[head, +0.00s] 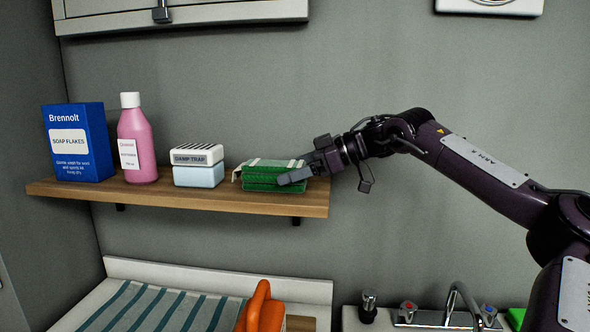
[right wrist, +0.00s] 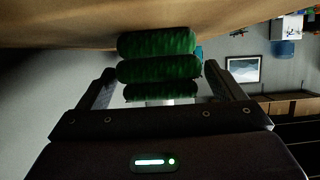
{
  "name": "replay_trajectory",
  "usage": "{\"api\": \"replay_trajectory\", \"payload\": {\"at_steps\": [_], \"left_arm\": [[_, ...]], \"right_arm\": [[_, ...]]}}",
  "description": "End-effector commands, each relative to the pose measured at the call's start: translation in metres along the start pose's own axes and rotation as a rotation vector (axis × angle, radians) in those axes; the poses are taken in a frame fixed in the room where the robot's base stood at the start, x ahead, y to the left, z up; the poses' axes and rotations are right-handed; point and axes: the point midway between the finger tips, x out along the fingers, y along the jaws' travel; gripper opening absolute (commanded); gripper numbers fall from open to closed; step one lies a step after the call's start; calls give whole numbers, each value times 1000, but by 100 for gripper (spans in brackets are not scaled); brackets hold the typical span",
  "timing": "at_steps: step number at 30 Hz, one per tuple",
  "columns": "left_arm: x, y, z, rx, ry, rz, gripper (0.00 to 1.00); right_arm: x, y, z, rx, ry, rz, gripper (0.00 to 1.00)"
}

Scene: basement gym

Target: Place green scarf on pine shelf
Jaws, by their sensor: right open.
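The green scarf (head: 262,176) is a folded, layered bundle with fringed edges, at the right part of the pine shelf (head: 215,200). It appears to rest on the shelf top. My right gripper (head: 293,170) reaches in from the right, with its fingers at the scarf's right end. In the right wrist view the scarf's folds (right wrist: 157,70) lie between the spread fingers of my right gripper (right wrist: 158,86), against the wooden surface. The jaws are open; I cannot tell whether a finger touches the cloth. My left gripper is not in view.
On the shelf, left of the scarf, stand a white-and-pale-blue damp trap (head: 198,177), a pink bottle (head: 137,146) and a blue soap flakes box (head: 78,142). Below are a striped cloth (head: 150,308), an orange item (head: 262,308) and a tap (head: 460,300). A cabinet (head: 200,14) hangs above.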

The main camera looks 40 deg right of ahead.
Motion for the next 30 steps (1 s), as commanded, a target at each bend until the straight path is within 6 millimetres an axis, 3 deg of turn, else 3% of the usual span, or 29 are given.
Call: {"api": "replay_trajectory", "payload": {"at_steps": [5,8,21,30], "left_arm": [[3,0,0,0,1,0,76],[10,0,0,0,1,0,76],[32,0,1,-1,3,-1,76],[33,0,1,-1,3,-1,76]], "right_arm": [[-5,0,0,0,0,1,89],[-18,1,0,-2,2,4,89],[-105,1,0,0,-2,4,89],[-121,0,-1,0,-1,1,89]]}}
